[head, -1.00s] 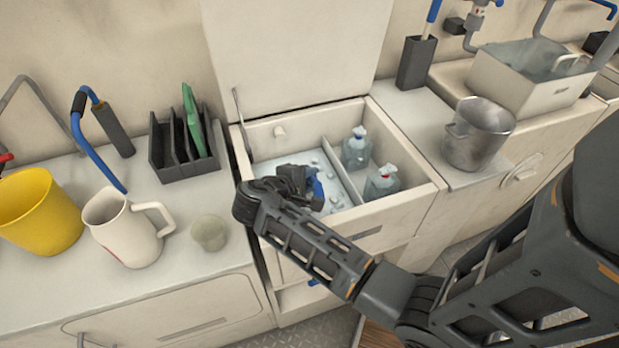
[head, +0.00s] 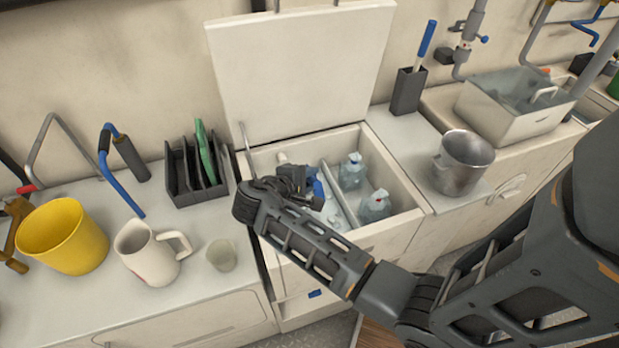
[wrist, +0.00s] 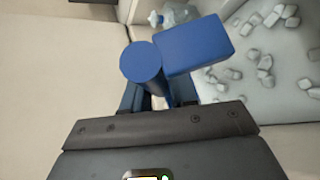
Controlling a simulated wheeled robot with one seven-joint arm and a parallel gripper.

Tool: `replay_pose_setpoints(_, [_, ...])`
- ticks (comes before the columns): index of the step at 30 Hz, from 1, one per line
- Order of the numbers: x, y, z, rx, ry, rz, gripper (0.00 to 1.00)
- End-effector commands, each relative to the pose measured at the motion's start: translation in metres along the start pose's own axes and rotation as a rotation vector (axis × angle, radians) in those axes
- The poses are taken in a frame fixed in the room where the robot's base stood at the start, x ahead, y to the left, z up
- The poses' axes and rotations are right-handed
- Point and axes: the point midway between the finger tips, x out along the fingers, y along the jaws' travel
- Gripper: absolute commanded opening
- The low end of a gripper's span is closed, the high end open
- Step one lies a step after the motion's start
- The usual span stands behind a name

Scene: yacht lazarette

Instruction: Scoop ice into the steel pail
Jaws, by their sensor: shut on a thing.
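My gripper (head: 298,184) is over the left part of the open ice chest (head: 402,222). It is shut on a blue scoop (head: 319,187). In the wrist view the scoop (wrist: 195,45) shows as a round blue handle end beside a boxy blue part, between the fingers (wrist: 150,100). Its mouth is hidden, and I cannot tell whether it holds ice. Loose pale ice lumps (wrist: 265,65) lie on the chest's floor to the right of the scoop. The steel pail (head: 462,165) stands upright on the counter to the right of the chest, apart from my gripper.
Two clear bottles (head: 352,170) stand behind a divider in the chest's right part. The raised lid (head: 305,75) stands behind. A white jug (head: 148,255), a small cup (head: 222,255) and a yellow bucket (head: 65,237) are on the left counter. A sink (head: 515,105) is beyond the pail.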

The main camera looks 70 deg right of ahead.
Motion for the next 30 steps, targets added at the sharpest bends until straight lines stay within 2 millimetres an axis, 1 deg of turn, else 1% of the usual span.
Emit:
replay_pose_setpoints(1, [-0.006, 0.009, 0.003, 0.0, 0.0, 0.0, 0.0])
replay_pose_setpoints(14, [-0.025, 0.043, 0.015, 0.003, 0.001, 0.001, 0.0])
replay_pose_setpoints(30, [-0.054, 0.091, 0.032, 0.002, 0.001, 0.001, 0.0])
